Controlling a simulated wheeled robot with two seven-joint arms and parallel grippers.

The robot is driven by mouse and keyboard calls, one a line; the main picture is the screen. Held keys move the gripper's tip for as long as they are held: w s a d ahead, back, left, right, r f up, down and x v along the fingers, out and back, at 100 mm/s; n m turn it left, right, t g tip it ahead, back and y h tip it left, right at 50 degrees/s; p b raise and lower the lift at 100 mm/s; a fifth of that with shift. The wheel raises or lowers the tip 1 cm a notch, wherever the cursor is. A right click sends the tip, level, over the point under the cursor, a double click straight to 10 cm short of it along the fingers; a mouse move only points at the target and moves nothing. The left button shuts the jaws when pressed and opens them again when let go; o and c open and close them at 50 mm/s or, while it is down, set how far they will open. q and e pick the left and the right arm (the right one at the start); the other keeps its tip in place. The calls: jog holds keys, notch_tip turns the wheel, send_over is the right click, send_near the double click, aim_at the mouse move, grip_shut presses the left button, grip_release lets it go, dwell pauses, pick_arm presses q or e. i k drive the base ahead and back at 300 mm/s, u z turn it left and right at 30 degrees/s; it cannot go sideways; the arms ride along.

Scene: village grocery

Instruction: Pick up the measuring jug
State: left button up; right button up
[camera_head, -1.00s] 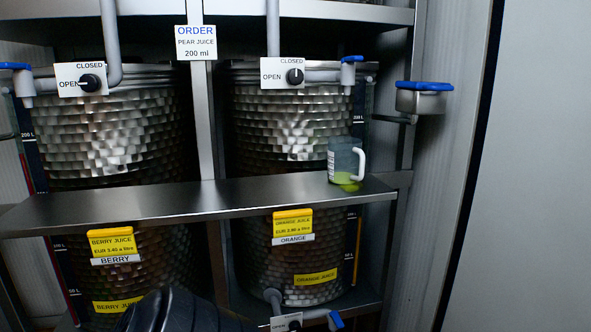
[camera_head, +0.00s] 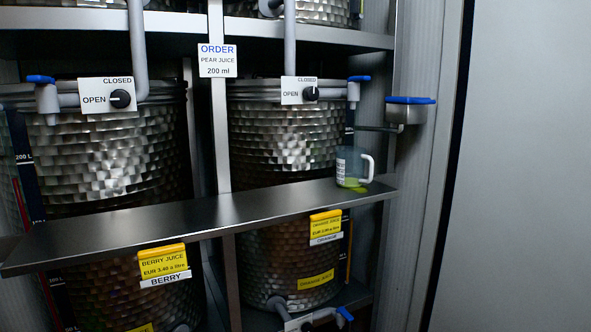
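The measuring jug (camera_head: 349,166) is clear with a white handle on its right side and white markings. It stands upright near the right end of the metal shelf (camera_head: 229,212). Something yellow-green shows at its base; I cannot tell whether it is liquid inside. Neither of my grippers is in view, and nothing touches the jug.
Steel tanks stand behind and below the shelf, with valve knobs (camera_head: 120,98) and blue-handled taps (camera_head: 359,79). The order sign (camera_head: 217,60) reads pear juice, 200 ml. The shelf left of the jug is clear.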

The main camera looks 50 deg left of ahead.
aim_at(350, 161)
jog(key=u, duration=1.9)
jog(key=i, duration=0.05)
jog(key=z, duration=0.15)
